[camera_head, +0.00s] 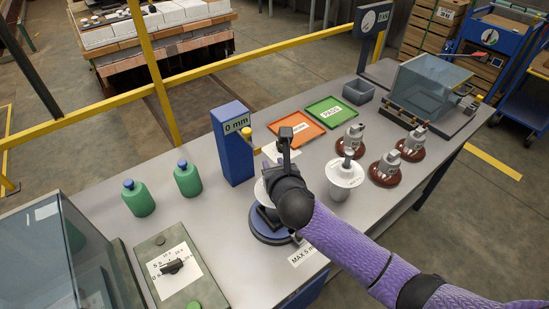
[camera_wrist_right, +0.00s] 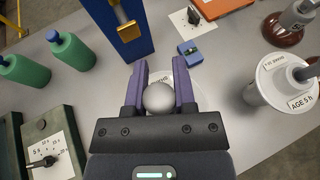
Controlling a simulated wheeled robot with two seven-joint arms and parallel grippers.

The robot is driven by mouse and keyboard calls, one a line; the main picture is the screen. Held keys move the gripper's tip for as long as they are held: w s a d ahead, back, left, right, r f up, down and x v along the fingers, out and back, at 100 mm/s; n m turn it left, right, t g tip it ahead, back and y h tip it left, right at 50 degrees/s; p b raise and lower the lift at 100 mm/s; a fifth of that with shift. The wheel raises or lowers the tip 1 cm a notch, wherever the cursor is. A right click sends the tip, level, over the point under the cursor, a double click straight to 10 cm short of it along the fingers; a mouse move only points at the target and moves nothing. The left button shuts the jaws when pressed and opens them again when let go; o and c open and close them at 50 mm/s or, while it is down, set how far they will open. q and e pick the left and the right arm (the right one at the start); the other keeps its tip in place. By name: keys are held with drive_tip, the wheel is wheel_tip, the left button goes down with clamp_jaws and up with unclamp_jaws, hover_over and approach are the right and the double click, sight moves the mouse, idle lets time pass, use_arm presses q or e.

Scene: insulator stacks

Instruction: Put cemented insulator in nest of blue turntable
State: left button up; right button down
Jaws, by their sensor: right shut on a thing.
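My right gripper (camera_wrist_right: 160,80) is shut on the rounded grey top of an insulator (camera_wrist_right: 158,97), which sits between its purple fingers. In the head view the hand (camera_head: 284,155) and arm cover most of this insulator, and a pale edge (camera_head: 260,189) shows at the left. The blue turntable (camera_head: 262,235) is directly below the hand. The arm hides its nest, so I cannot tell whether the insulator is seated. Another white insulator (camera_head: 344,172), labelled AGE 5 h in the wrist view (camera_wrist_right: 284,82), stands apart to the right. My left gripper is not in view.
A blue 0 mm post (camera_head: 231,150) with a yellow part stands close behind the turntable. Green bottles (camera_head: 187,179) and a dial box (camera_head: 170,265) are left. Orange (camera_head: 296,128) and green (camera_head: 331,112) trays lie behind. Brown insulators (camera_head: 385,172) stand right.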

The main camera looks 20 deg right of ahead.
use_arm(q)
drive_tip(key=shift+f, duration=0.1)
use_arm(e)
drive_tip(key=shift+f, duration=0.1)
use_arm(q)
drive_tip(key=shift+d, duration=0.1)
use_arm(e)
drive_tip(key=shift+f, duration=0.1)
drive_tip(key=c, duration=0.5)
unclamp_jaws()
drive_tip(key=shift+f, duration=0.1)
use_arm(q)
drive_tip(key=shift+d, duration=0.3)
use_arm(e)
drive_tip(key=shift+o, duration=0.3)
use_arm(q)
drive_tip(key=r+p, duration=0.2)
drive_tip(key=p, duration=0.1)
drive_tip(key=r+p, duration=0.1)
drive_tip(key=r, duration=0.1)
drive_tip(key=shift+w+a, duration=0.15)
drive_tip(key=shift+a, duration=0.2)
use_arm(e)
drive_tip(key=v, duration=1.2)
